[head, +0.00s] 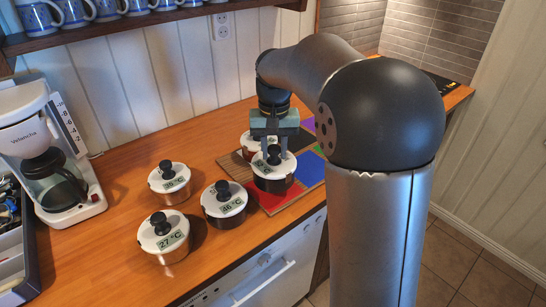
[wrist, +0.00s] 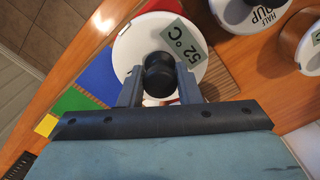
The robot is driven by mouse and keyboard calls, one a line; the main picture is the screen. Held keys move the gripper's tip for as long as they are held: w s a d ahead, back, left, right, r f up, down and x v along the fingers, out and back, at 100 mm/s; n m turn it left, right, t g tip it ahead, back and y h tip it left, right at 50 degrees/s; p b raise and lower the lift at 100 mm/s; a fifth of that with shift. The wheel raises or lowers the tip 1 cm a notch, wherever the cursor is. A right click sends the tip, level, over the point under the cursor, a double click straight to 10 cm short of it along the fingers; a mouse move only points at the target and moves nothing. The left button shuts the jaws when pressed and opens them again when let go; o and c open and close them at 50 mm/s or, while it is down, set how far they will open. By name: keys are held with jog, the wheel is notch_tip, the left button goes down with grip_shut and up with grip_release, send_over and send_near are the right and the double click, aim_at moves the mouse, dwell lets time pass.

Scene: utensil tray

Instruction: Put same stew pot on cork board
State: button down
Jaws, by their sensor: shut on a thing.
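My gripper (head: 274,146) is shut on the black knob of a white-lidded dark pot (head: 273,184). In the wrist view, my gripper (wrist: 160,87) has a finger on each side of the knob, and the lid (wrist: 135,45) reads 52 °C. The pot is at the patchwork board (head: 306,176), over its red part; I cannot tell whether it touches. The board shows brown, red, blue, green and purple parts; which is cork is unclear. Another white-lidded pot (head: 246,140) stands behind, partly hidden by my gripper.
Three more lidded pots stand left of the board: a copper one labelled 38 °C (head: 169,196), a dark one (head: 224,218) and a copper one labelled 27 °C (head: 165,249). A coffee maker (head: 40,140) stands far left beside a utensil tray (head: 30,270). The counter's front edge is close.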

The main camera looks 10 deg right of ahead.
aim_at(273, 160)
jog(key=shift+w+f, duration=0.2)
jog(key=shift+f, duration=0.75)
jog(key=shift+w+f, duration=0.15)
jog(key=shift+f, duration=0.8)
jog(key=shift+f, duration=0.15)
jog(key=c, duration=1.1)
grip_release()
jog(key=shift+o, duration=0.2)
notch_tip(273, 160, up, 12)
jog(key=shift+r, duration=0.15)
jog(key=s+f+n, duration=0.1)
jog(key=s+f, duration=0.6)
jog(key=s, duration=0.6)
jog(key=s+f+n, duration=0.1)
jog(key=s+f, duration=0.7)
jog(key=s, duration=0.6)
jog(key=shift+s+a+f, duration=0.15)
jog(key=shift+a+f, duration=0.15)
jog(key=shift+a, duration=0.05)
